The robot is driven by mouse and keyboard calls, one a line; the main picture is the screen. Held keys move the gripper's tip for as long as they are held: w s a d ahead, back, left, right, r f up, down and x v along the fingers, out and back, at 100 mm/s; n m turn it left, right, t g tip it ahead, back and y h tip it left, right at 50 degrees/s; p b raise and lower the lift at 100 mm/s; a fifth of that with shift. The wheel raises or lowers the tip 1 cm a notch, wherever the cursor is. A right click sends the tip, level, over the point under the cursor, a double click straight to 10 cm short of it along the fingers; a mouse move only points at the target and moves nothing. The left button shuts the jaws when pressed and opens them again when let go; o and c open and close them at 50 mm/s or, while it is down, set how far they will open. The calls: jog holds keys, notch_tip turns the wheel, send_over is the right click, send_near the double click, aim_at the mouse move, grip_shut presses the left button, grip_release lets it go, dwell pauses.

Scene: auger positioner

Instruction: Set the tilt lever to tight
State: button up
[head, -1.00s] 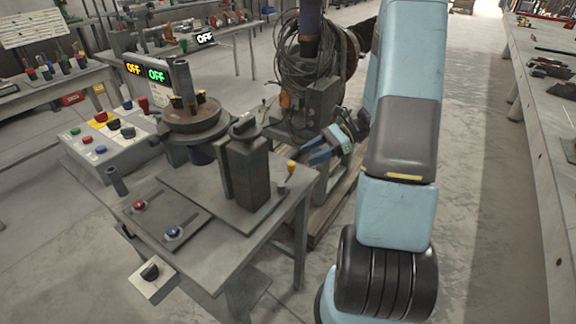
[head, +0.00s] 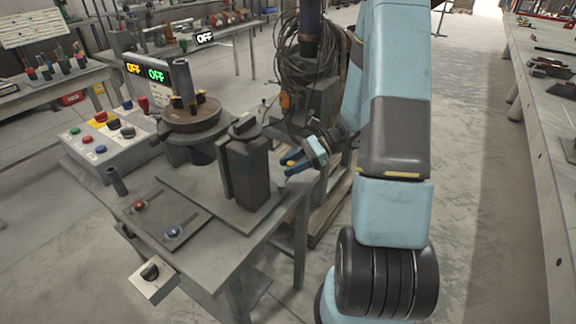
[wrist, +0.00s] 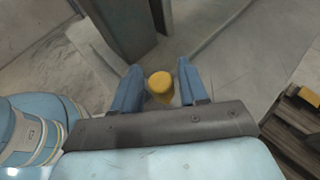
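The tilt lever appears to be the small lever with a yellow knob (wrist: 160,83) at the right edge of the grey table, beside the dark upright block (head: 250,172). In the wrist view, my gripper (wrist: 159,68) is open, with its two blue fingers on either side of the knob and visible gaps on both sides. In the head view, my gripper (head: 291,162) is at the table's right edge and largely covers the lever. I cannot read any tight marking.
The table (head: 205,265) carries a round turntable (head: 190,117) and a plate with red and blue buttons (head: 172,231). A control box (head: 100,140) stands at the left. A cable-wrapped machine (head: 310,70) stands behind my gripper. The floor on the right is clear.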

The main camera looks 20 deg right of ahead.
grip_shut()
